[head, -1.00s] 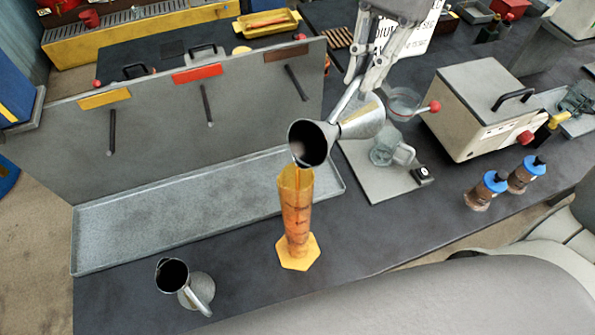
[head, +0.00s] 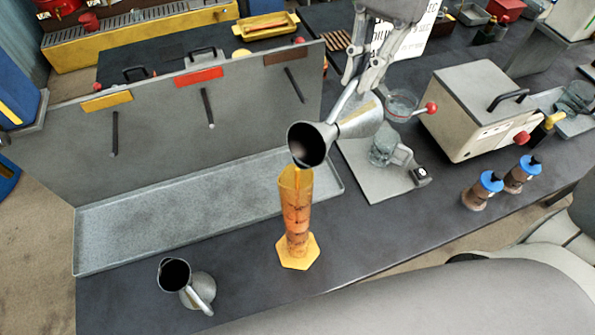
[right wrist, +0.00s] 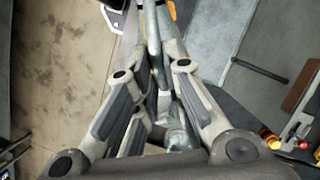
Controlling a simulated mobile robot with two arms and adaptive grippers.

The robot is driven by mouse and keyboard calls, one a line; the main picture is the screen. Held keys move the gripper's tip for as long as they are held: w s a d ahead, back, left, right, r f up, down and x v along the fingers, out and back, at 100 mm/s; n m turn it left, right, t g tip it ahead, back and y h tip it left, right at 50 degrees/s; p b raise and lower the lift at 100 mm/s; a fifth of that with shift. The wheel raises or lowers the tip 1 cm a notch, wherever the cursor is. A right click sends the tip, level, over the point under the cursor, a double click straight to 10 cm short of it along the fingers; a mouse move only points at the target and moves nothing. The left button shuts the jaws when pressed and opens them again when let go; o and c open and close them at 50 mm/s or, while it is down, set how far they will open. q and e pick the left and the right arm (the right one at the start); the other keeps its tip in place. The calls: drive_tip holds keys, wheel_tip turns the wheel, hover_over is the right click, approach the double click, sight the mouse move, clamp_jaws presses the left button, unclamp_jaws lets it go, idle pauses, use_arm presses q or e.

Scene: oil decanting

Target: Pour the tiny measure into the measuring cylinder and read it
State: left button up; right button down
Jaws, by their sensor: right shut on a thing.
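My right gripper (head: 368,82) is shut on the handle of a metal measure (head: 362,118). The measure is tipped with its mouth facing left and down, just above the measuring cylinder (head: 296,215). The cylinder is a tall amber vessel with a hexagonal foot, upright on the dark bench, with orange-brown content inside. The lip is close above the cylinder's rim; I cannot tell whether oil still flows. The right wrist view shows my gripper's fingers (right wrist: 155,95) around a metal bar. My left gripper is not in view.
A grey tray (head: 170,225) lies behind the cylinder, before an upright panel (head: 160,150). At right are a scale plate with a glass mug (head: 385,150), a boxy machine (head: 485,115) and two blue-capped bottles (head: 480,190).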

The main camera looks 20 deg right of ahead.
drive_tip(key=shift+w, duration=0.15)
drive_tip(key=shift+a+r+p, duration=0.1)
drive_tip(key=shift+r+p, duration=0.25)
drive_tip(key=shift+p, duration=0.1)
idle(1.1)
